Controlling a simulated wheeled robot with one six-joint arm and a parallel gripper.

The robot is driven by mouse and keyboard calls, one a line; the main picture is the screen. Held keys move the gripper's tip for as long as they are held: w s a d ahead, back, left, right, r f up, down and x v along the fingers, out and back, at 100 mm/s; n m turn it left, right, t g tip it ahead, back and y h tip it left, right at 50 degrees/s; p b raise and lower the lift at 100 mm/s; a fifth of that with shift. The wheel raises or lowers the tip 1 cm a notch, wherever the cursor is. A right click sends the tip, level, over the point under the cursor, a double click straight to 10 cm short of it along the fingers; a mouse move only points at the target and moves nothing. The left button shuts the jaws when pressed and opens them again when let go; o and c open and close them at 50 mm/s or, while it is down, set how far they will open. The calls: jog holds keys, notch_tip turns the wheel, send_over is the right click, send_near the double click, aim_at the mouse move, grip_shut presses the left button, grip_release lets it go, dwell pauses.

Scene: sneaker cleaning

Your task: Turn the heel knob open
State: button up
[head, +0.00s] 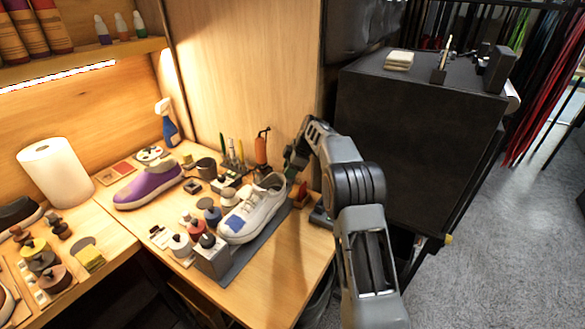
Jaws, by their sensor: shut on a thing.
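A white sneaker (252,208) with a blue patch on its toe side sits on a dark grey mat (235,272) on the wooden bench. Its heel end points to the back right, toward my arm. My gripper (291,172) reaches down just behind and above the heel and is shut on the heel knob. The knob is small and hidden by the jaws, so its turn angle cannot be told. A small reddish-brown part (301,194) shows beside the heel, just below my gripper.
A grey block (212,259) and several small jars stand by the toe. A purple sneaker (150,187), a blue spray bottle (167,125) and an orange-handled tool (262,145) stand behind. A black cabinet (415,140) rises close to the right of my arm. The bench's front right corner is clear.

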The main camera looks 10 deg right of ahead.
jog(key=shift+n+g+p, duration=0.4)
jog(key=shift+n+p, duration=0.05)
jog(key=shift+n, duration=0.55)
jog(key=shift+d, duration=0.1)
jog(key=o, duration=0.9)
